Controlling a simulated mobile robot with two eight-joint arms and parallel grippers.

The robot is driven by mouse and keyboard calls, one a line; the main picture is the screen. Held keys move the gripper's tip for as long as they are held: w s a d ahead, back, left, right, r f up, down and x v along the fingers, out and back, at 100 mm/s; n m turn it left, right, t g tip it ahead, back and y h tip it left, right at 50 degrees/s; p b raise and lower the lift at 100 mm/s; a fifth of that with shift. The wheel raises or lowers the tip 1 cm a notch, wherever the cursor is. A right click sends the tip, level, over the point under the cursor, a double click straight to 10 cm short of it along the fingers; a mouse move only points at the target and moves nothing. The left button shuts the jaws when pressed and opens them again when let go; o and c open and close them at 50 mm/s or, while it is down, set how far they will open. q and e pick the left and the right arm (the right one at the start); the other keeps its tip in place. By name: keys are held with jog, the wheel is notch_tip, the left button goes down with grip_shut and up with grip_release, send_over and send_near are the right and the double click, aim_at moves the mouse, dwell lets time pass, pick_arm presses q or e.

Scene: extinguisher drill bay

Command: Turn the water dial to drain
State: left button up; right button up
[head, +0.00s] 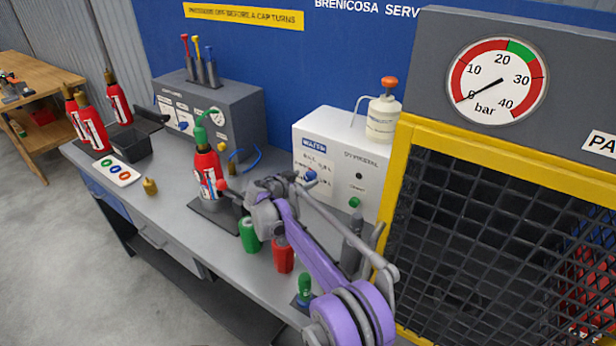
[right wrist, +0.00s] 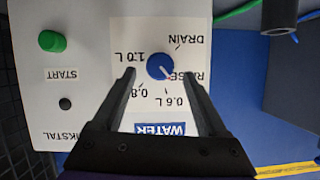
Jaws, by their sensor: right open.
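The blue water dial (right wrist: 160,66) is on the front of the white water box (head: 340,145). It also shows in the head view (head: 310,175). In the upside-down right wrist view its pointer, with a red tip, aims down right, near the partly hidden RINSE mark and 0.6 L; I cannot tell exactly which. The DRAIN mark (right wrist: 190,40) is up right of the dial there. My right gripper (right wrist: 161,74) is open, its fingers on either side of the dial, with gaps visible. I cannot tell how deep they reach. My left gripper is not in view.
A green START button (right wrist: 52,41) is on the same panel. A red extinguisher (head: 207,172) stands on the bench left of my right arm. Green (head: 249,236) and red (head: 283,257) cups are close below the arm. A yellow-framed mesh cage (head: 480,230) is at right.

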jog(key=shift+x, duration=1.5)
jog(key=shift+s, duration=0.1)
grip_shut()
